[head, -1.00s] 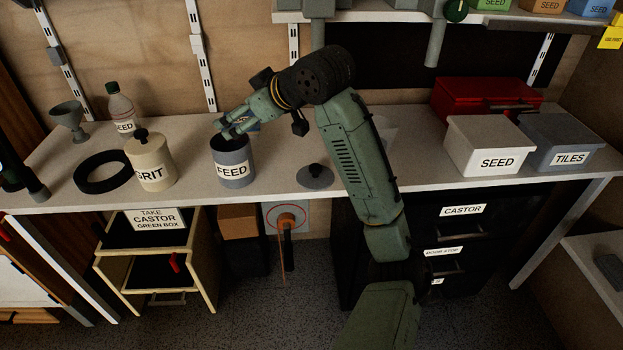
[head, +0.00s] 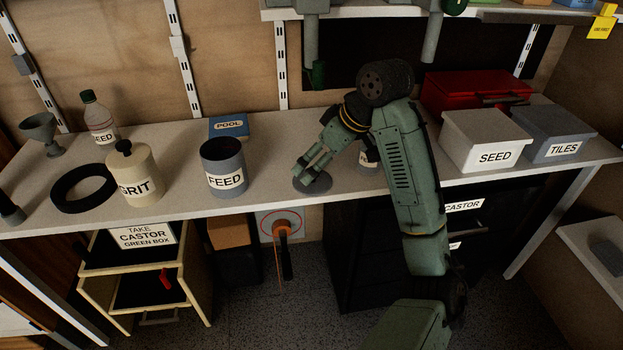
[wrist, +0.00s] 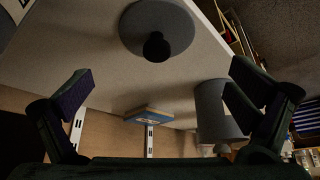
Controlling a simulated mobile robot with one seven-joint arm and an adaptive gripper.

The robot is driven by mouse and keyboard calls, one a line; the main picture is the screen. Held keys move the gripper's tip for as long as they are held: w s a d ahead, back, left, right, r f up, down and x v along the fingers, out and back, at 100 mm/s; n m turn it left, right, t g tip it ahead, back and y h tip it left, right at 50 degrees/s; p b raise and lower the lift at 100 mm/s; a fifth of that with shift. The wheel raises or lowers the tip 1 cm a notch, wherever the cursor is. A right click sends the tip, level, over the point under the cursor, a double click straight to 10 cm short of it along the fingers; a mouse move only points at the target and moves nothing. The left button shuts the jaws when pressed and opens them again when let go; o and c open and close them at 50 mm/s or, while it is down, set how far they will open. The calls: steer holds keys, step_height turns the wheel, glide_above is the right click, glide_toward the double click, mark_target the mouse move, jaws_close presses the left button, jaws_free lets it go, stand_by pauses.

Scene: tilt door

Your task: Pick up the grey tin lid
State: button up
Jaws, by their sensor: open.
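The grey tin lid (head: 313,183) lies flat on the bench, to the right of the open grey FEED tin (head: 224,168). In the wrist view the lid (wrist: 172,22) is a grey disc with a dark round knob (wrist: 157,47), near the top of the picture. My gripper (head: 308,176) is over the lid in the head view and partly covers it. In the wrist view my gripper (wrist: 165,88) has its fingers wide apart with nothing between them. The lid lies beyond the fingertips, apart from them. The FEED tin also shows in the wrist view (wrist: 212,112).
A cream GRIT tin (head: 140,178), a black ring (head: 62,197), a SEED bottle (head: 100,125) and a funnel (head: 42,128) stand at left. A blue POOL box (head: 229,127) is behind. SEED (head: 485,140) and TILES (head: 560,137) boxes stand at right. My arm hides a labelled thing (head: 368,160).

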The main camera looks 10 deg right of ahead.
steer(key=shift+d+p+x, duration=0.15)
steer(key=shift+p+x, duration=0.05)
steer(key=shift+x, duration=1.15)
steer(key=shift+d+p+x, duration=0.15)
steer(key=shift+x, duration=1.25)
steer(key=shift+f, duration=0.1)
steer(key=shift+c, duration=0.4)
steer(key=c, duration=1.6)
